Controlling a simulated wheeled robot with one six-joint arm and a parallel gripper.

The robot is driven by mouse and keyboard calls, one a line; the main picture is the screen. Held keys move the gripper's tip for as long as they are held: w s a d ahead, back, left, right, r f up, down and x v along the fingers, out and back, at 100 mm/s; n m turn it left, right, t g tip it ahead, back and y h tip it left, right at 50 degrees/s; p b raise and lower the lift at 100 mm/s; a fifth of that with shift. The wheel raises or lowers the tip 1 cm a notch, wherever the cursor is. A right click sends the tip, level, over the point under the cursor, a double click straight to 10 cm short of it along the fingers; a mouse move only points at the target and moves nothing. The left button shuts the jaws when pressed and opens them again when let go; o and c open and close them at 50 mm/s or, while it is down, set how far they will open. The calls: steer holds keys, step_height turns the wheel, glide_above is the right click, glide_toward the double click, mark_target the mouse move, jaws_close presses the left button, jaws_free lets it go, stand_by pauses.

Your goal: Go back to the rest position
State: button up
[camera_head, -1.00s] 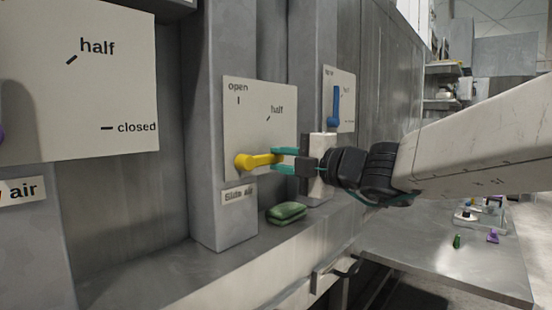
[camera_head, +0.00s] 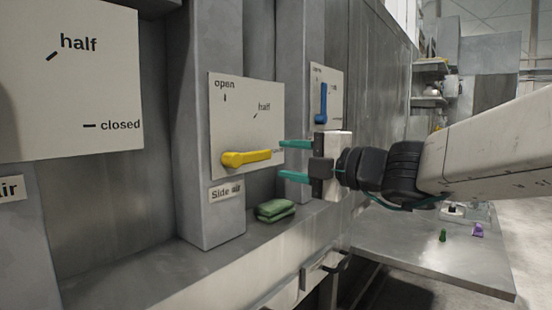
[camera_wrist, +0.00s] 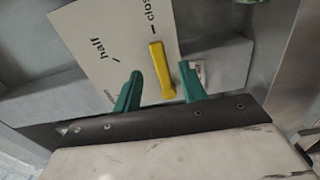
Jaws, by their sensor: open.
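My gripper (camera_head: 296,161) has two teal fingers, spread apart and empty. It is just right of the yellow lever (camera_head: 247,158) on the "Side air" panel (camera_head: 232,104), with a gap between the fingertips and the lever's end. The yellow lever lies nearly level, its free end pointing right. In the wrist view the yellow lever (camera_wrist: 161,70) shows beyond and between the open fingers (camera_wrist: 158,82), apart from both. The panel's "closed" mark is mostly hidden in the head view but shows in the wrist view.
A blue lever (camera_head: 321,103) on another panel stands upright behind my gripper. Green folded cloths or sponges (camera_head: 275,210) lie on the ledge below. A larger panel (camera_head: 70,90) is at the left. A metal table (camera_head: 440,255) with small items stands at the lower right.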

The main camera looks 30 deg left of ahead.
steer(key=shift+s+d, duration=0.2)
steer(key=shift+d, duration=1.1)
